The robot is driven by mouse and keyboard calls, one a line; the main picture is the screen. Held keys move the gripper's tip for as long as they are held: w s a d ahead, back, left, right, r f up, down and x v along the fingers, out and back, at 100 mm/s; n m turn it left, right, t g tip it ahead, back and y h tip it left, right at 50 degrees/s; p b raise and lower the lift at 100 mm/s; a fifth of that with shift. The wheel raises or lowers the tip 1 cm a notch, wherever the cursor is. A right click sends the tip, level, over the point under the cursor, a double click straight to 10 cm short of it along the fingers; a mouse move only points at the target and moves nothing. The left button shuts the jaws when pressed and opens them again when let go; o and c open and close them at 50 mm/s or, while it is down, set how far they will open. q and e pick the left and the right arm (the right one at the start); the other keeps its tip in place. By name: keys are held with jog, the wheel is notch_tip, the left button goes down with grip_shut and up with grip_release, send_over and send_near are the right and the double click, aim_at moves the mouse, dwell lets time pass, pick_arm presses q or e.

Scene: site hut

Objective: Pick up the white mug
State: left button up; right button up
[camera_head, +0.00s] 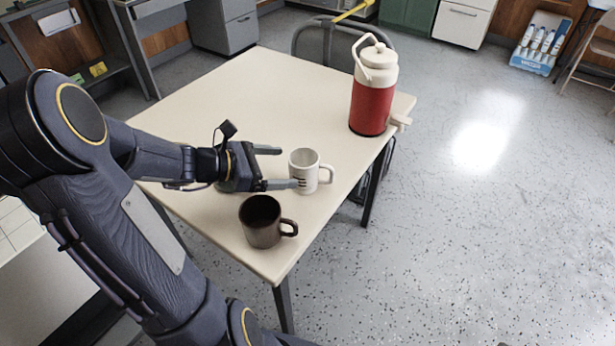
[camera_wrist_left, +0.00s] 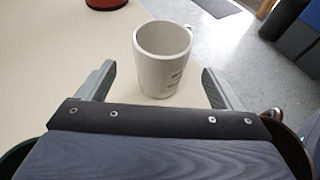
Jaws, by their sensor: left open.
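The white mug (camera_head: 304,172) stands upright on the table near its right edge, its handle pointing right in the head view. Dark marks show on its side. My left gripper (camera_head: 281,167) is open, with its fingers pointing at the mug from the left. In the left wrist view the mug (camera_wrist_left: 162,60) is ahead of the opening, roughly centred between the two fingers (camera_wrist_left: 158,84). The near finger looks close to the mug's side; I cannot tell if it touches. My right gripper does not show.
A dark brown mug (camera_head: 261,222) stands close by, nearer the front corner of the cream table (camera_head: 225,100). A red and white jug (camera_head: 372,100) stands at the far right edge. A chair (camera_head: 325,45) is behind the table. The table's far left part is clear.

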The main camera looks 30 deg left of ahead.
aim_at(317, 155)
pick_arm(q)
jog(key=b+x, duration=0.1)
jog(key=x, duration=0.6)
jog(key=shift+w+d+f, duration=0.15)
jog(key=c, duration=1.3)
jog(key=shift+o, duration=0.2)
jog(key=shift+r, duration=0.35)
jog(key=r, duration=0.1)
jog(key=r+p, duration=0.1)
jog(key=r, duration=0.1)
jog(key=shift+s+r, duration=0.2)
jog(key=shift+r, duration=0.1)
jog(key=s+d+r+p, duration=0.3)
jog(key=s+r, duration=0.6)
jog(key=s, duration=0.4)
jog(key=shift+d+p, duration=0.4)
jog(key=shift+p, duration=0.25)
